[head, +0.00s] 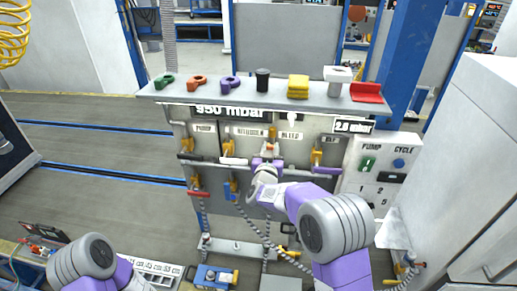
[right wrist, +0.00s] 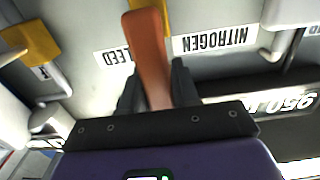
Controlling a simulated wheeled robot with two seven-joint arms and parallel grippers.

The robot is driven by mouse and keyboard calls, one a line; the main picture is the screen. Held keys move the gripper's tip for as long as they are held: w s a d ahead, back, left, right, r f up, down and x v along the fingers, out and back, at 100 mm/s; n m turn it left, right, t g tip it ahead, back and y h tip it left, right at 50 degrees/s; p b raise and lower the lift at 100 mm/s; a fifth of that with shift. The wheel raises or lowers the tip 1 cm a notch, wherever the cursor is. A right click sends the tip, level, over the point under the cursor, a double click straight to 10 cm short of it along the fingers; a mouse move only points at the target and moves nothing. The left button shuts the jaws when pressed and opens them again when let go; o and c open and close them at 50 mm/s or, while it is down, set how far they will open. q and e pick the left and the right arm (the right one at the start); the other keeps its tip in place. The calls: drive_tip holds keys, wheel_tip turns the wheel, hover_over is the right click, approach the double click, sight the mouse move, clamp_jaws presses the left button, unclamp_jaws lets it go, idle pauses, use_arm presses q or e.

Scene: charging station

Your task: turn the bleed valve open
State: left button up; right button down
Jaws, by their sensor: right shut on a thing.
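The bleed valve is on the panel under the BLEED label (head: 291,134). Its orange-red lever (right wrist: 150,62) fills the middle of the right wrist view, coming from a yellow part at the top edge. My right gripper (right wrist: 156,82) has its two dark fingers on either side of this lever and is shut on it. In the head view my right gripper (head: 268,152) is at the panel, below the BLEED label, and my purple wrist hides part of the valve. My left gripper is not in view; only part of my left arm shows at the bottom left.
A shelf (head: 180,92) above the panel carries coloured keys, a black cup, a yellow block, a white piece and a red tray (head: 367,92). Other yellow valves (head: 317,157) flank the bleed valve. A button box (head: 381,170) and a white cabinet (head: 465,160) stand to the right.

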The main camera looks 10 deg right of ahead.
idle(0.3)
drive_tip(key=c, duration=0.9)
unclamp_jaws()
drive_tip(key=b+v, duration=0.1)
drive_tip(key=v, duration=0.6)
drive_tip(key=shift+s+a, duration=0.1)
drive_tip(key=shift+s, duration=0.15)
